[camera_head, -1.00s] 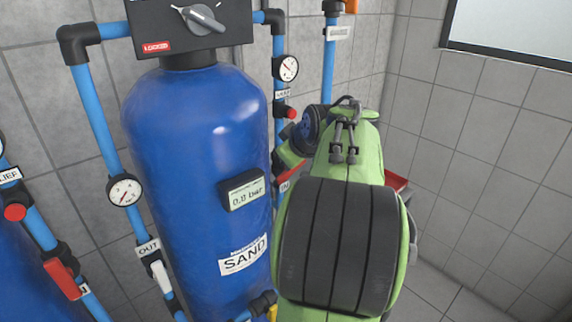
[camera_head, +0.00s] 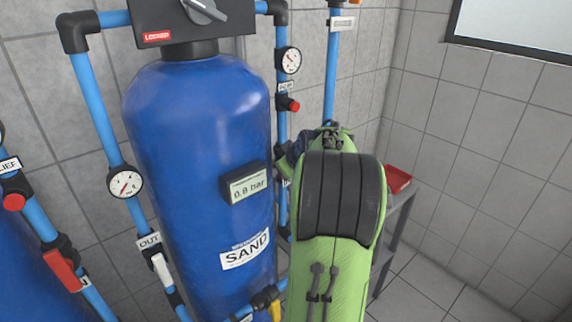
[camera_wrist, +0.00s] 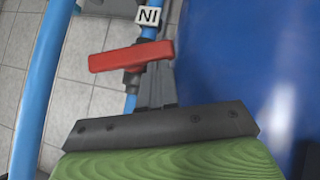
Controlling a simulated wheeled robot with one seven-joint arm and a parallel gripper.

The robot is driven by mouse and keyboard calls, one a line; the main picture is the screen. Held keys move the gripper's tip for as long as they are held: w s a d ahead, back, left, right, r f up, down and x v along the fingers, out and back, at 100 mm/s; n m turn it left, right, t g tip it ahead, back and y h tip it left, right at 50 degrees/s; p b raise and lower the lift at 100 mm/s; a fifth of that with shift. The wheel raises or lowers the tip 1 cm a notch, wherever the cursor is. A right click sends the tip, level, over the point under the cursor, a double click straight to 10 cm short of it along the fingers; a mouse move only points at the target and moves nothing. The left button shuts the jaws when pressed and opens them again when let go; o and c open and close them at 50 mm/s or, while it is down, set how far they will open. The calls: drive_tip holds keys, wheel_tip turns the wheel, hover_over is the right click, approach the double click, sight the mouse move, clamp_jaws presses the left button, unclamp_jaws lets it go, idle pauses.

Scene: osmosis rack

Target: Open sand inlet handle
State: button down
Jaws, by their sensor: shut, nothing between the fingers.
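The sand inlet handle (camera_wrist: 132,56) is a red lever on a blue pipe in the wrist view, beside an upside-down IN label (camera_wrist: 148,16). It lies across the pipe. My gripper (camera_wrist: 157,84) shows as dark grey fingers, shut and empty, just below and to the right of the lever; I cannot tell whether they touch it. In the head view my green arm hides the inlet handle and gripper. The blue SAND tank (camera_head: 198,150) carries a display (camera_head: 246,183) that reads about 0.8 bar.
The tank's side (camera_wrist: 245,60) is close on the right in the wrist view. Another blue pipe (camera_wrist: 40,90) runs on the left. A red tray (camera_head: 398,180) on a grey stand is right of my arm. Open tiled floor lies at lower right.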

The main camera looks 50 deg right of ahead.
drive_tip(key=shift+f+b, duration=0.15)
drive_tip(key=shift+b, duration=0.2)
drive_tip(key=shift+a+f+b, duration=0.1)
drive_tip(key=shift+a+b, duration=0.05)
drive_tip(key=shift+b, duration=0.4)
drive_tip(key=shift+a+f+n+h+b, duration=0.1)
drive_tip(key=shift+f+n+h+b, duration=0.3)
drive_tip(key=shift+b, duration=0.8)
drive_tip(key=shift+n+h, duration=0.3)
drive_tip(key=shift+h, duration=0.4)
drive_tip(key=shift+d+f+b, duration=0.25)
drive_tip(key=shift+f+b, duration=1.1)
drive_tip(key=shift+b, duration=1.05)
drive_tip(key=shift+d+f+b, duration=0.25)
drive_tip(key=shift+f+b, duration=1.05)
drive_tip(key=shift+b, duration=1.05)
drive_tip(key=shift+s+d, duration=0.1)
